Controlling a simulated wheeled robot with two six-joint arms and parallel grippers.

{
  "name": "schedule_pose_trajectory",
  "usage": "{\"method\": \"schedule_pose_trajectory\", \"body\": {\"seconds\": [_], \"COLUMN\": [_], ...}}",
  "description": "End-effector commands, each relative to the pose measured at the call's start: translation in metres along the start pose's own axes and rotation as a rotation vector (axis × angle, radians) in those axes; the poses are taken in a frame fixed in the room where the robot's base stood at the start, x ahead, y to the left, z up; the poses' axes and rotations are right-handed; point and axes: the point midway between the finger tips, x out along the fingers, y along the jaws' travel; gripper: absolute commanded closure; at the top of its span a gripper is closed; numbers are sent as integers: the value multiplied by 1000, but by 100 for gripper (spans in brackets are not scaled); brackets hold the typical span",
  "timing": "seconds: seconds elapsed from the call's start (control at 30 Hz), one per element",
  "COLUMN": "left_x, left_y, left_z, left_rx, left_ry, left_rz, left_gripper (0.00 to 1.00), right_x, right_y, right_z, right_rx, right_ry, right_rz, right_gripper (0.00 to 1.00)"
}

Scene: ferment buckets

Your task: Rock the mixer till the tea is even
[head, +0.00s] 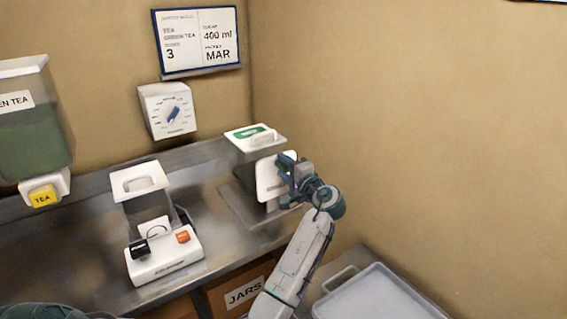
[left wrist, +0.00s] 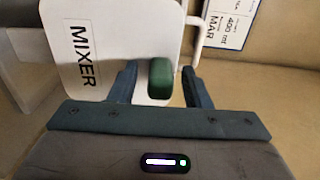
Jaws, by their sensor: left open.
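The mixer (head: 240,165) is a clear box with a white lid and a green label, standing near the back wall in the head view. Its white side panel (head: 268,184) faces my left arm and reads MIXER in the left wrist view (left wrist: 85,55). A green knob (left wrist: 160,78) sticks out from this panel. My left gripper (head: 286,170) is at the panel's right edge, with fingers open on either side of the knob. A gap shows between the knob and the right finger. The tea's evenness cannot be made out. My right gripper is not in view.
A white device (head: 165,256) with black and orange buttons stands left on the steel counter. A green tea dispenser (head: 35,145) with a yellow tap is at far left. A dial (head: 168,110) and a sign (head: 197,40) are on the wall. A grey tray (head: 375,295) lies at lower right.

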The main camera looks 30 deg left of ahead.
Motion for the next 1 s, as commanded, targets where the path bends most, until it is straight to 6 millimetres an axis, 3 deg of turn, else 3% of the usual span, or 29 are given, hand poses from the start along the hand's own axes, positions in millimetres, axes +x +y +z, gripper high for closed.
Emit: {"method": "schedule_pose_trajectory", "body": {"seconds": [0.37, 0.6, 1.0], "left_x": [6, 6, 17], "left_y": [0, 0, -1], "left_z": [0, 0, -2], "left_rx": [0, 0, 47], "left_ry": [0, 0, 0], "left_rz": [0, 0, 0], "left_gripper": [56, 100, 100], "right_x": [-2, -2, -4], "right_y": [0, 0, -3], "right_z": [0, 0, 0], "right_rx": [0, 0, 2], "right_ry": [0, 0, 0], "right_rz": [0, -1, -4], "right_gripper": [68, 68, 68]}}
